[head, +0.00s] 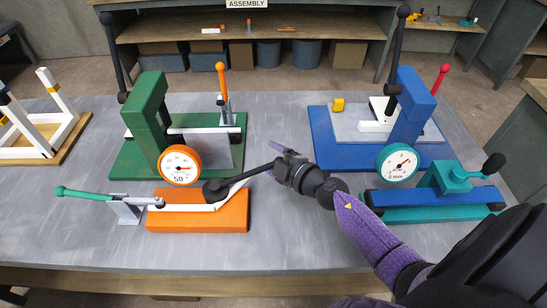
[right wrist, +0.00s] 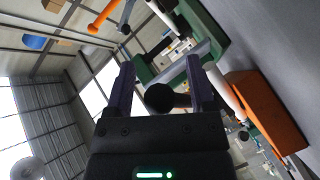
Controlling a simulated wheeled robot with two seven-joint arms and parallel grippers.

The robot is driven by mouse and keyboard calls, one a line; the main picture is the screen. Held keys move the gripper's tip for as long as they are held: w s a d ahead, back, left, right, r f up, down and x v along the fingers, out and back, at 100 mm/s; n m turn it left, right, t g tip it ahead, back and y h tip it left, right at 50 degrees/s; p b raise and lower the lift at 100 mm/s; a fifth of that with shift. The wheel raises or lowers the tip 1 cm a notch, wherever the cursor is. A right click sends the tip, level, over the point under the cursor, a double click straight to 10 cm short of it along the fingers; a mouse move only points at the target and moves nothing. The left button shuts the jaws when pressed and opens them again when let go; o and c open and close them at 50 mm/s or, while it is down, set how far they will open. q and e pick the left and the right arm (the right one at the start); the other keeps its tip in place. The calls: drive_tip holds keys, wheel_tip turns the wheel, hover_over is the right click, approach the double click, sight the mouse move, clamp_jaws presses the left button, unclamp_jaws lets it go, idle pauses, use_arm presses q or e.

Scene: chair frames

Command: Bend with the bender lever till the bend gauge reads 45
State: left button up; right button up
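The orange bender (head: 198,220) sits on the front left of the bench, with a white strip (head: 185,206) on it whose right end angles upward. The orange-rimmed gauge (head: 180,165) stands behind it; its needle points right and "50" shows below. The black bender lever (head: 240,178) slants up and right from its pivot toward my right gripper (head: 277,158). In the right wrist view, the lever's round black knob (right wrist: 158,97) lies between the spread purple fingers of that gripper (right wrist: 158,80), with a gap visible at the left finger. My left gripper is out of view.
A green press (head: 150,115) stands behind the gauge. A blue press (head: 405,120) and a teal-rimmed gauge (head: 397,163) stand at right, with a teal clamp device (head: 455,178) in front. A teal-handled toggle clamp (head: 125,207) is left of the bender. The bench's middle front is clear.

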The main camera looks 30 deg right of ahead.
clamp_jaws()
drive_tip(key=shift+w+r, duration=0.1)
drive_tip(key=shift+r, duration=0.05)
idle(1.0)
